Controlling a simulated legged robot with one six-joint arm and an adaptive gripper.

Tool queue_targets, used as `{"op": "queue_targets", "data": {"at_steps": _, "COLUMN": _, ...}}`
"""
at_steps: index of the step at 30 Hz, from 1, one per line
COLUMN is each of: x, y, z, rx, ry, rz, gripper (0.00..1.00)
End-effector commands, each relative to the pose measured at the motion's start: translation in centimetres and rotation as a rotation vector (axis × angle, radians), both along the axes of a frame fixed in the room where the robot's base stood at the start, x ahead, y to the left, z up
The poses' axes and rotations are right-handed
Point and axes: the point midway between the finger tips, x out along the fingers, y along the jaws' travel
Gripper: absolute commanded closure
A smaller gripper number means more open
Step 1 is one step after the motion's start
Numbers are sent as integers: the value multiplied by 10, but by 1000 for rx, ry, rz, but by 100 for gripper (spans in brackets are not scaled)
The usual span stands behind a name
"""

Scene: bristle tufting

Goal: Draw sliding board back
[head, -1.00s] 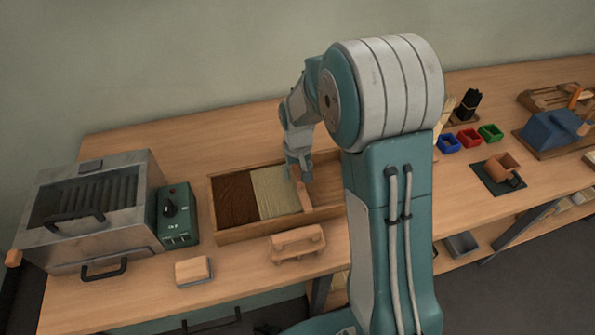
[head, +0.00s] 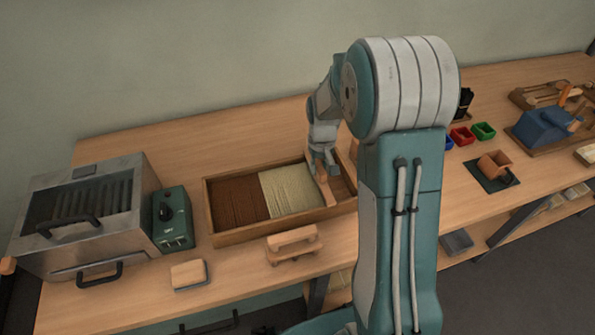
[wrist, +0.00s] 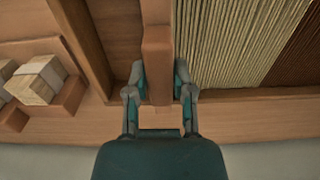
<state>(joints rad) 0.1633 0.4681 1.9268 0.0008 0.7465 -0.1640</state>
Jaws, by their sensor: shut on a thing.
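The sliding board (head: 324,190) is a narrow upright wooden board standing across the inside of a long wooden tray (head: 245,236). My gripper (head: 322,164) reaches down from behind and is shut on the board. In the wrist view the board (wrist: 157,45) runs between the two fingers of my gripper (wrist: 159,90). Cream fibres (head: 290,190) lie on one side, close along the board, with brown fibres (head: 238,201) beyond them. My arm hides the tray's right end in the head view.
A metal heater box (head: 85,215) and a green control unit (head: 172,216) stand left of the tray. A wooden handled piece (head: 293,243) and a small block (head: 188,274) lie in front. Coloured bins (head: 483,130) stand right of my arm.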

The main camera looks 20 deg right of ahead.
Motion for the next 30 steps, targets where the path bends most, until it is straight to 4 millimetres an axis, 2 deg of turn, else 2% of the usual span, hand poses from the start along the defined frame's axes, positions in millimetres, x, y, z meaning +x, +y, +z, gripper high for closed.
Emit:
{"op": "queue_targets", "data": {"at_steps": 1, "x": 0, "y": -17, "z": -1, "rx": 0, "ry": 1, "rz": -8, "gripper": 100}}
{"op": "queue_targets", "data": {"at_steps": 3, "x": -1, "y": -34, "z": -2, "rx": 0, "ry": 1, "rz": -8, "gripper": 100}}
{"op": "queue_targets", "data": {"at_steps": 9, "x": -1, "y": -65, "z": -2, "rx": 0, "ry": 2, "rz": -3, "gripper": 100}}
{"op": "queue_targets", "data": {"at_steps": 20, "x": -1, "y": -71, "z": -2, "rx": 0, "ry": 2, "rz": 0, "gripper": 100}}
{"op": "queue_targets", "data": {"at_steps": 21, "x": -1, "y": -71, "z": -2, "rx": 0, "ry": 2, "rz": 0, "gripper": 56}}
{"op": "queue_targets", "data": {"at_steps": 22, "x": -1, "y": -71, "z": -2, "rx": 0, "ry": 2, "rz": -1, "gripper": 42}}
{"op": "queue_targets", "data": {"at_steps": 23, "x": -1, "y": -71, "z": -1, "rx": 0, "ry": 2, "rz": -1, "gripper": 34}}
{"op": "queue_targets", "data": {"at_steps": 30, "x": -1, "y": -68, "z": 0, "rx": -1, "ry": 1, "rz": 0, "gripper": 34}}
